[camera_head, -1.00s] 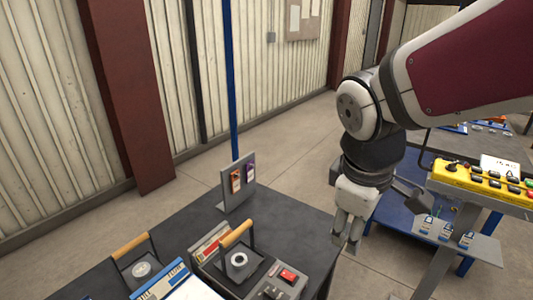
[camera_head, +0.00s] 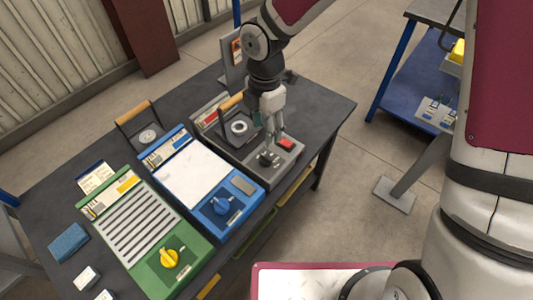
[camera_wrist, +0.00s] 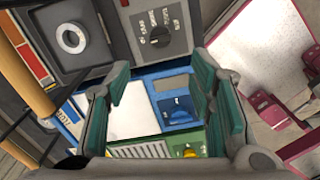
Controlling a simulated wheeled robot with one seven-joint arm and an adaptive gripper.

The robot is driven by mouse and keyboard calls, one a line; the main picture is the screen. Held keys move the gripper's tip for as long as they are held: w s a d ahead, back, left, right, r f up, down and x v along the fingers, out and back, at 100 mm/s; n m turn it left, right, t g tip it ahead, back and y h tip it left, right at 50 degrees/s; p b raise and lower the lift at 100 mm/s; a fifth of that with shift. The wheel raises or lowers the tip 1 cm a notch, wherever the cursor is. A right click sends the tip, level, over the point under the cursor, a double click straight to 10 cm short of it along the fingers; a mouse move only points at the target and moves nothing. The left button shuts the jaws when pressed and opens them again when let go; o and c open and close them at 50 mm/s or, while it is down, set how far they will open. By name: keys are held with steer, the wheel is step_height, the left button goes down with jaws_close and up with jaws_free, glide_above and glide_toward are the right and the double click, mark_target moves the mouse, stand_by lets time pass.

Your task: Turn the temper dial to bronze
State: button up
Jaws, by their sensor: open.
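Three dials stand on the bench units, and I cannot read which is the temper dial. The black dial (camera_head: 268,158) is on the grey unit; in the wrist view this dial (camera_wrist: 162,30) has small labels around it that I cannot read. The blue dial (camera_head: 222,205) is on the blue unit and shows between my fingers in the wrist view (camera_wrist: 176,108). The yellow dial (camera_head: 170,258) is on the green unit. My gripper (camera_head: 270,143) is open and empty, pointing down above the grey unit, close to the black dial; I cannot tell whether it touches.
A red switch (camera_head: 286,144) sits right beside the black dial. A wooden-handled lid (camera_head: 238,128) stands behind it on the grey unit. A blue block (camera_head: 68,242) lies at the left of the dark bench (camera_head: 325,105).

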mark_target(266, 157)
step_height(266, 157, down, 13)
steer(key=shift+r+b, duration=0.1)
steer(key=shift+b, duration=0.45)
steer(key=c, duration=1.2)
